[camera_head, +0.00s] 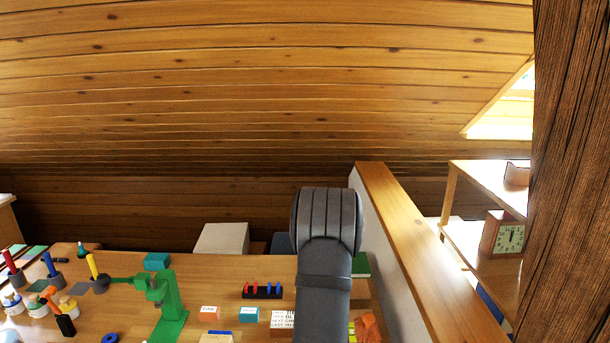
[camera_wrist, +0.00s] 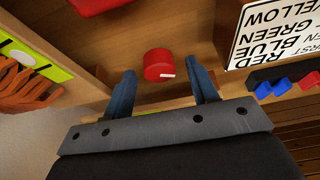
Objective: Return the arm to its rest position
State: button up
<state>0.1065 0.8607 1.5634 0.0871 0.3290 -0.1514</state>
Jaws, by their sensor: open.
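My arm (camera_head: 325,240) rises from the bottom centre of the head view and bends over at its top; my gripper is hidden there. In the wrist view my gripper (camera_wrist: 160,67) is open, with two blue fingers apart and nothing held. A red round knob-like piece (camera_wrist: 158,66) with a white mark shows between and beyond the fingertips. A gap shows on both sides of it; I cannot tell its distance in depth.
A printed card (camera_wrist: 275,32) and a dark rack (camera_wrist: 268,77) with red and blue pieces lie right of the fingers. An orange object (camera_wrist: 25,90) is at left. On the bench stand a green bracket (camera_head: 170,308) and a teal block (camera_head: 157,262). A timber-topped partition (camera_head: 400,225) runs at right.

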jog(key=shift+d+n+y, duration=0.1)
jog(key=shift+n+y, duration=0.3)
jog(key=shift+n, duration=0.7)
jog(key=shift+v, duration=2.35)
jog(key=shift+o, duration=0.5)
